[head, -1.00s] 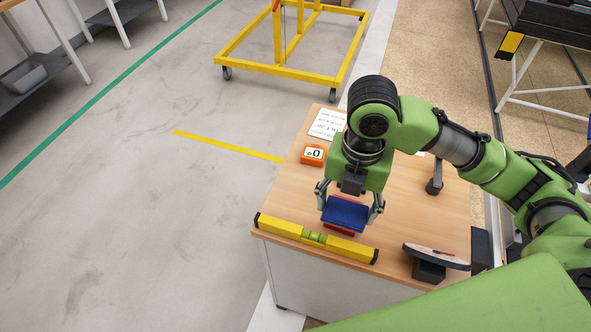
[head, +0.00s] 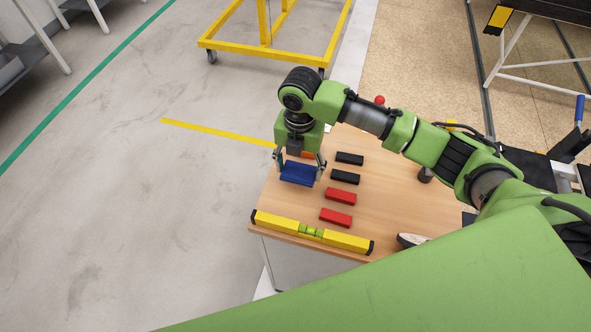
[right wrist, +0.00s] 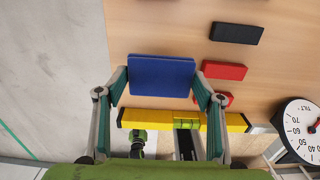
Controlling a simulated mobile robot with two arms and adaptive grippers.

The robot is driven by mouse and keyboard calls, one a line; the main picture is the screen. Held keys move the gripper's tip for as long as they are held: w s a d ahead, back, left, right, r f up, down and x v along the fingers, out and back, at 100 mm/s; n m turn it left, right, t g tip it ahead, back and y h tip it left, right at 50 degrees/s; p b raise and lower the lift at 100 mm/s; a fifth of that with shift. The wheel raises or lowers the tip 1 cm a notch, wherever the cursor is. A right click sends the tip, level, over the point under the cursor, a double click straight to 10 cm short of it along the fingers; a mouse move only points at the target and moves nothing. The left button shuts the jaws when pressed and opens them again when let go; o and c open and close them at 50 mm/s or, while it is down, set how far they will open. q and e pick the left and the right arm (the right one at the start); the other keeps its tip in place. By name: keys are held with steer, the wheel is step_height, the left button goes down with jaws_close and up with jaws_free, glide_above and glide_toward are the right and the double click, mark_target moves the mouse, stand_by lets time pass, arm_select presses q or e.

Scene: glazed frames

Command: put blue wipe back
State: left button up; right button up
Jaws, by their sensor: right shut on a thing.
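The blue wipe (head: 299,175) is a flat blue pad. My right gripper (head: 298,171) is shut on it by its two ends, over the left side of the wooden table (head: 391,203). In the right wrist view the wipe (right wrist: 161,76) sits level between the two fingers (right wrist: 161,85). I cannot tell whether its underside touches the table. My left gripper is not in view.
Two black blocks (head: 345,177) and two red blocks (head: 341,196) lie in a column right of the wipe. A yellow spirit level (head: 345,242) lies along the front edge. A round dial (right wrist: 302,131) shows in the right wrist view. An orange device (head: 307,154) is partly hidden behind my gripper.

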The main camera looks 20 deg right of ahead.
mark_target(295, 175)
steer(key=shift+w+a+f, duration=0.15)
steer(key=shift+w+f, duration=0.15)
steer(key=shift+f, duration=0.1)
steer(key=shift+w+f, duration=0.15)
steer(key=shift+f, duration=0.05)
steer(key=shift+w+f, duration=0.1)
steer(key=shift+f, duration=0.05)
step_height(295, 175, down, 3)
steer(key=shift+w+a+f+p, duration=0.1)
steer(key=shift+w+p, duration=0.05)
steer(key=shift+p, duration=0.35)
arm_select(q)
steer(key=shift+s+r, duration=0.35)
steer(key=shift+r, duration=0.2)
arm_select(e)
steer(key=shift+f, duration=0.15)
steer(key=shift+f, duration=0.2)
steer(key=o, duration=1)
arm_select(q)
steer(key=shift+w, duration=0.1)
arm_select(e)
steer(key=shift+o, duration=0.2)
